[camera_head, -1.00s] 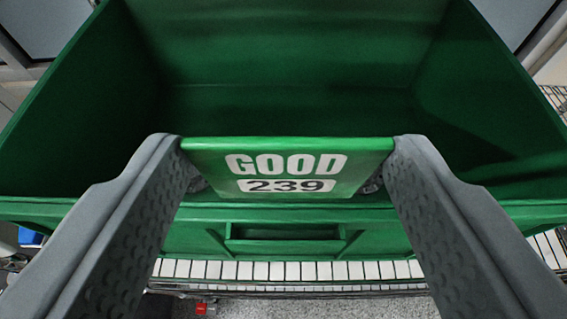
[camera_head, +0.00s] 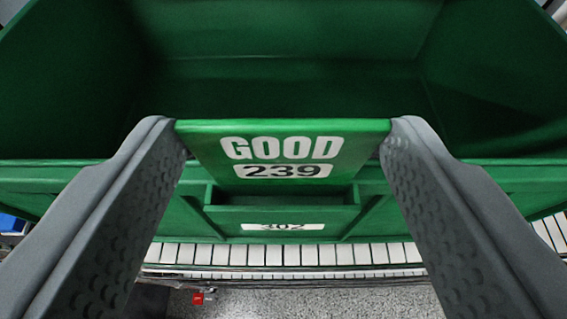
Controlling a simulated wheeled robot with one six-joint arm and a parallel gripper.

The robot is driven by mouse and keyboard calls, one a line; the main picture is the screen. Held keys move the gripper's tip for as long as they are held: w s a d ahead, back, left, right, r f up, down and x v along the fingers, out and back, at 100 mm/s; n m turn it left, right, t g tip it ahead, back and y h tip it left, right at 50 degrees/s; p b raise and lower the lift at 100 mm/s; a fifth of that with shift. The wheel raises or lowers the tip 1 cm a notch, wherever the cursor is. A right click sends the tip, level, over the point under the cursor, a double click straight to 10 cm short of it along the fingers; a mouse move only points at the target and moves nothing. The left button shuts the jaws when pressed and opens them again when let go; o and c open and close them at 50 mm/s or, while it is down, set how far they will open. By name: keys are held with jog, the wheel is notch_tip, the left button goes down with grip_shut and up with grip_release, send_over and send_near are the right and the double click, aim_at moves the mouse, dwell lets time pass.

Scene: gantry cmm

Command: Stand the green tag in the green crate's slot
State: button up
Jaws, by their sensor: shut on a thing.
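My gripper (camera_head: 283,135) is shut on the green tag (camera_head: 210,155), with one grey finger at each side edge. The tag's face reads "GOOD" and "239" and is turned toward the camera. The green crate (camera_head: 90,172) lies behind and below it, open at the top, and its inside looks empty. The slot (camera_head: 282,213) is a pocket on the crate's front wall, with a white label "302" (camera_head: 284,227) below its opening. The tag appears just above the slot and overlaps its back edge in the view. I cannot tell whether they touch.
The crate stands on a conveyor of white rollers (camera_head: 300,254). Below its near edge are a grey speckled floor (camera_head: 330,300) and a small red object (camera_head: 198,298). A blue thing (camera_head: 12,223) shows at the left edge.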

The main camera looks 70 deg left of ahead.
jog(key=shift+f, duration=1.15)
jog(key=shift+f, duration=0.2)
jog(key=o, duration=1)
jog(key=shift+o, duration=0.9)
jog(key=shift+r, duration=0.15)
jog(key=shift+r, duration=2.1)
